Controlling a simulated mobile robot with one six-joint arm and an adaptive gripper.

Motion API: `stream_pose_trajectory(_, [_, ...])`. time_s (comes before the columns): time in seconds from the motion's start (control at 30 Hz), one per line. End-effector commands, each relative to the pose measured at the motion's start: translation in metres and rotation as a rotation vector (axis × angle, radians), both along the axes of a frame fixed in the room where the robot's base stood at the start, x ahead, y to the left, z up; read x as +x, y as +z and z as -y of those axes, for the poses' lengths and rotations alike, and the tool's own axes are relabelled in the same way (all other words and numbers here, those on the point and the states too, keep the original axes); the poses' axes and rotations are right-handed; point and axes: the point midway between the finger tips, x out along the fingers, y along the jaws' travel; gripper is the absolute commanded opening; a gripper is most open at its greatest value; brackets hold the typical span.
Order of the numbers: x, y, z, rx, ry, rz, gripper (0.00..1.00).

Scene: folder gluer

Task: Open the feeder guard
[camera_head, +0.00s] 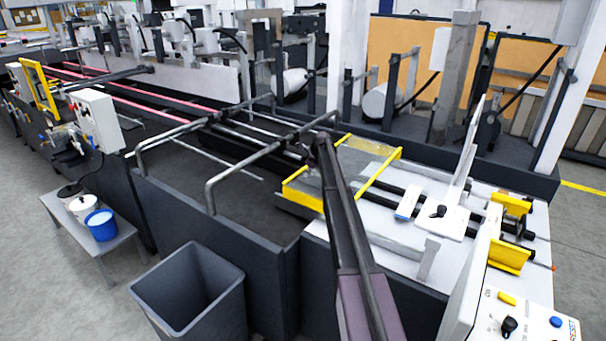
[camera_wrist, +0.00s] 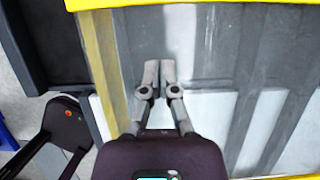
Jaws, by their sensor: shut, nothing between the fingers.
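The feeder guard (camera_head: 303,195) appears as a clear panel with yellow edge bars, lying low and nearly flat over the feeder bed. My arm crosses in front of part of it in the head view. In the wrist view the guard's yellow edging (camera_wrist: 190,4) runs along the top, with a yellow strip down the left. My gripper (camera_wrist: 160,68) is shut and empty, with its fingertips together over the grey panel area inside the edging. I cannot tell whether the fingertips touch the panel. In the head view my fingers cannot be made out behind my arm.
A control box (camera_head: 510,315) with knobs stands at the lower right. Bent metal rails (camera_head: 240,175) rise left of the guard. A grey bin (camera_head: 190,290) and a low bench (camera_head: 75,225) with buckets stand on the floor at left. A white upright plate (camera_head: 463,165) stands right of the guard.

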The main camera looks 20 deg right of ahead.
Motion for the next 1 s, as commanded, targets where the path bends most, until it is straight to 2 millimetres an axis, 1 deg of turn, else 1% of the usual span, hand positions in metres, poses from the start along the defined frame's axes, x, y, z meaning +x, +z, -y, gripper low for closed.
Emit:
stream_pose_trajectory(0.03, [-0.002, 0.009, 0.001, 0.000, 0.000, 0.000, 0.00])
stream_pose_trajectory(0.6, [-0.018, 0.058, 0.011, 0.000, 0.001, 0.000, 0.00])
stream_pose_trajectory(0.8, [-0.022, 0.070, 0.014, 0.001, 0.002, -0.001, 0.00])
stream_pose_trajectory(1.0, [-0.024, 0.075, 0.015, 0.001, 0.003, -0.001, 0.00])
